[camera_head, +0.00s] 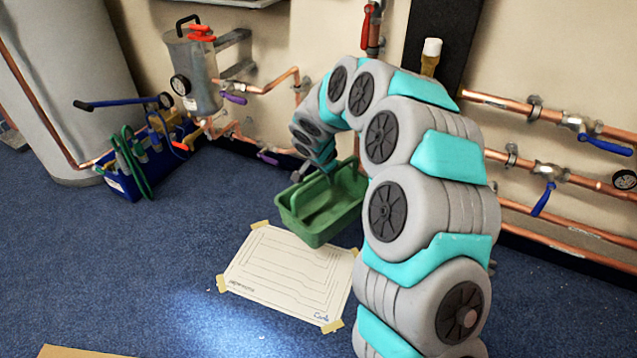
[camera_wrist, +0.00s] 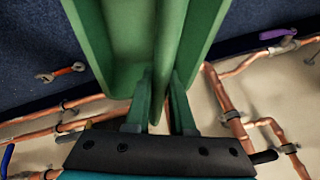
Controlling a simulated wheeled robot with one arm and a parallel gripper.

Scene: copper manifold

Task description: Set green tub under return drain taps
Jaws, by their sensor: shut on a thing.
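The green tub (camera_head: 318,212) hangs in the middle of the head view, above the floor near the taped paper sheet. My gripper (camera_head: 327,170) is shut on the tub's central handle or divider. In the wrist view the tub (camera_wrist: 105,45) fills the upper middle, and my gripper (camera_wrist: 160,105) pinches its green ridge between both fingers. Copper pipes with purple-handled taps (camera_head: 235,98) run along the wall behind; another purple tap (camera_head: 268,157) sits lower. Blue-handled taps (camera_head: 603,144) are on the pipes at the right. I cannot tell which are the return drain taps.
A blue tool crate (camera_head: 128,187) stands on the floor at left by a grey tank (camera_head: 60,80). The taped drawing sheet (camera_head: 288,278) lies on the blue carpet. A wrench-like tool (camera_wrist: 60,73) shows in the wrist view. Carpet at front left is mostly clear.

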